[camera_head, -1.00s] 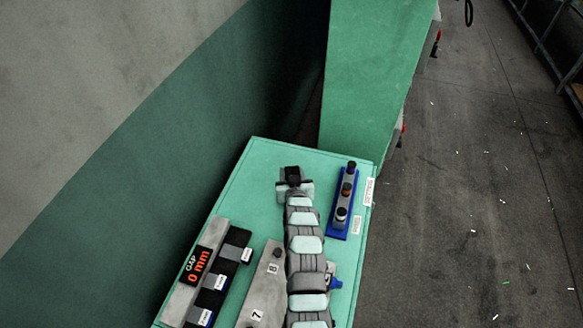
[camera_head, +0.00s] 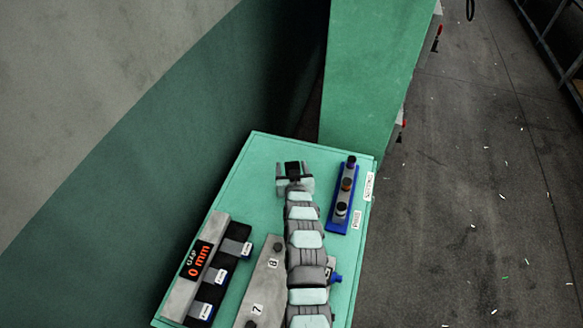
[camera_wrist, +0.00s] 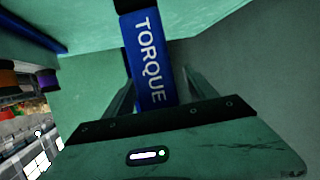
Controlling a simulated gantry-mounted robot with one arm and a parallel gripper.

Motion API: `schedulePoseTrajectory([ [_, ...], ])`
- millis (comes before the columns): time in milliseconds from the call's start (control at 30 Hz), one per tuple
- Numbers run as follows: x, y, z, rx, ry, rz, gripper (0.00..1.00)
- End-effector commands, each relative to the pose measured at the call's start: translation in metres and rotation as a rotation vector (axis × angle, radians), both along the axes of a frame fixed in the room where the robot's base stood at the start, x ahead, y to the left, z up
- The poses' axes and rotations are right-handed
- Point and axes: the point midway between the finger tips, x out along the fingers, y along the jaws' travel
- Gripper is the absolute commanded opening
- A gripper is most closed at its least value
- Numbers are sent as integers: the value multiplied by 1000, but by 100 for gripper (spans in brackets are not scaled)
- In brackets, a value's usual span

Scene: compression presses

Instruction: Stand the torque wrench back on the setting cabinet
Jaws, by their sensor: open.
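The torque wrench shows in the wrist view as a blue body marked TORQUE (camera_wrist: 148,45) with a black end at the top of the picture. My gripper (camera_wrist: 162,82) is open, with one finger on each side of the blue body. I cannot tell whether the fingers touch it, or whether the wrench stands or lies. In the head view my gripper (camera_head: 294,172) is over the far part of the green cabinet top (camera_head: 262,160). The wrench cannot be made out there, as my arm and gripper cover that area.
A blue rack (camera_head: 343,200) with several knobs stands right of my gripper. A grey gauge reading 0 mm (camera_head: 198,258) and a grey plate numbered 7 and 8 (camera_head: 262,285) lie left of my arm. A green column (camera_head: 365,80) rises behind the cabinet.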

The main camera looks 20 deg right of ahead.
Motion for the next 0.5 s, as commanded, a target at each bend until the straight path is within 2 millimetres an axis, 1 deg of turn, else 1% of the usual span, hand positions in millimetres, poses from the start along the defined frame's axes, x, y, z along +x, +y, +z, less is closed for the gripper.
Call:
schedulePoseTrajectory([
  [167, -14, 4, 4, 1, 0, 0, 65],
  [500, -58, 15, 21, -1, -1, -1, 65],
])
